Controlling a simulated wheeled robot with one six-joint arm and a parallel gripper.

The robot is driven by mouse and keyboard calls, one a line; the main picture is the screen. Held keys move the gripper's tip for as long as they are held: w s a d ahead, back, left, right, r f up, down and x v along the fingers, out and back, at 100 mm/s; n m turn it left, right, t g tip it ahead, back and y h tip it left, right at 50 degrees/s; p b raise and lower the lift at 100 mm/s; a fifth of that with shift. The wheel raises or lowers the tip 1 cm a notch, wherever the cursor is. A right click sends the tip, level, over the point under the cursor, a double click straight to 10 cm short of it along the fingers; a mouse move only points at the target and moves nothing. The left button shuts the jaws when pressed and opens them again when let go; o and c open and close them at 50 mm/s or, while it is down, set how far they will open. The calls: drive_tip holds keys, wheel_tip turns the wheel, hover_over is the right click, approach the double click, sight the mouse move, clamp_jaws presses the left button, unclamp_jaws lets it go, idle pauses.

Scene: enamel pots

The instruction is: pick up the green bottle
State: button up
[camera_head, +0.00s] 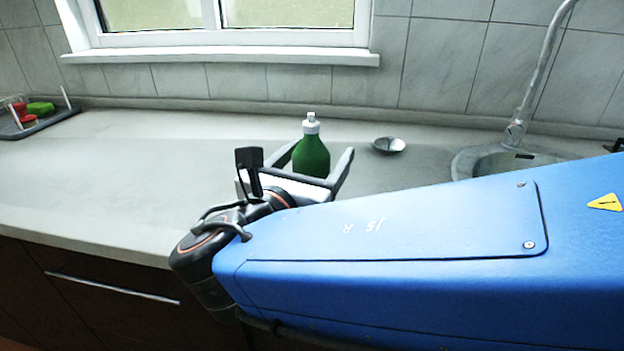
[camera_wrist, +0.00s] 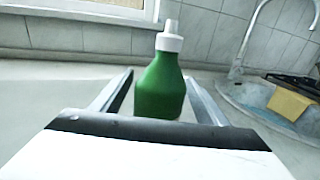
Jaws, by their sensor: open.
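The green bottle (camera_head: 311,157) with a white pump-like cap stands upright on the grey counter, below the window. In the wrist view the bottle (camera_wrist: 160,88) stands upright between the two fingers, towards their far ends. My gripper (camera_head: 316,155) is open, with one finger on each side of the bottle. The gripper (camera_wrist: 158,90) also shows in the wrist view, its fingers apart, with a gap on the left and a smaller one on the right. The bottle's base is hidden behind the gripper body.
A small metal bowl (camera_head: 389,145) sits right of the bottle. A sink (camera_head: 470,160) with a tall tap (camera_head: 530,85) is further right; a yellow block (camera_wrist: 289,103) shows there in the wrist view. A dark rack (camera_head: 40,124) with red and green items stands far left.

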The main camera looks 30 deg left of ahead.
drive_tip(key=shift+w, duration=0.6)
drive_tip(key=shift+c, duration=0.4)
drive_tip(key=c, duration=1.3)
drive_tip(key=shift+r, duration=0.15)
wheel_tip(320, 180, up, 10)
drive_tip(key=shift+f, duration=0.1)
